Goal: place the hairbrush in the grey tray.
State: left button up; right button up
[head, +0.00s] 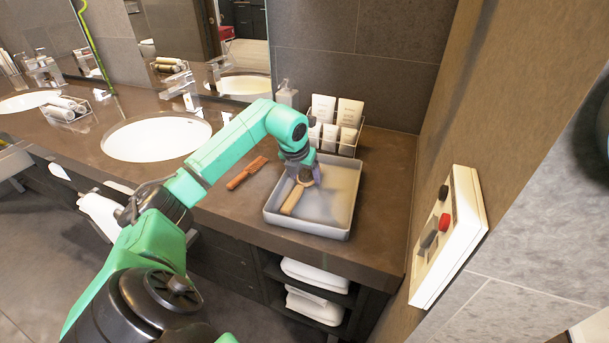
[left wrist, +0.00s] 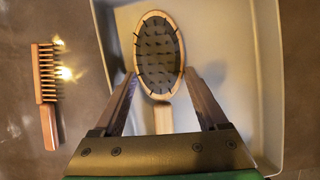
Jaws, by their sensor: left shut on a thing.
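The hairbrush has a light wooden oval rim, a dark pad with bristles and a pale wooden handle (head: 292,200). In the left wrist view its bristled head (left wrist: 158,52) faces the camera. My left gripper (head: 307,178) points down over the grey tray (head: 345,190) and is shut on the sides of the brush head, between its two fingertips (left wrist: 161,76). The brush is within the tray's outline; the tray's walls also show in the left wrist view (left wrist: 268,60). I cannot tell whether the brush touches the tray floor. My right gripper is not in view.
A brown comb (head: 246,173) lies on the counter left of the tray; it also shows in the left wrist view (left wrist: 48,90). White tubes (head: 349,113) stand in a rack behind the tray. A sink (head: 155,138) is to the left, a wall to the right.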

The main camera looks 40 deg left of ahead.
aim_at(297, 189)
pick_arm(q)
jog(key=shift+f, duration=0.2)
jog(key=o, duration=1.3)
jog(key=shift+r, duration=0.15)
jog(key=shift+r, duration=0.3)
jog(key=v, duration=1.1)
jog(key=shift+s+d+r+b, duration=0.1)
jog(key=shift+s+r+b, duration=0.05)
jog(key=shift+r+b, duration=0.2)
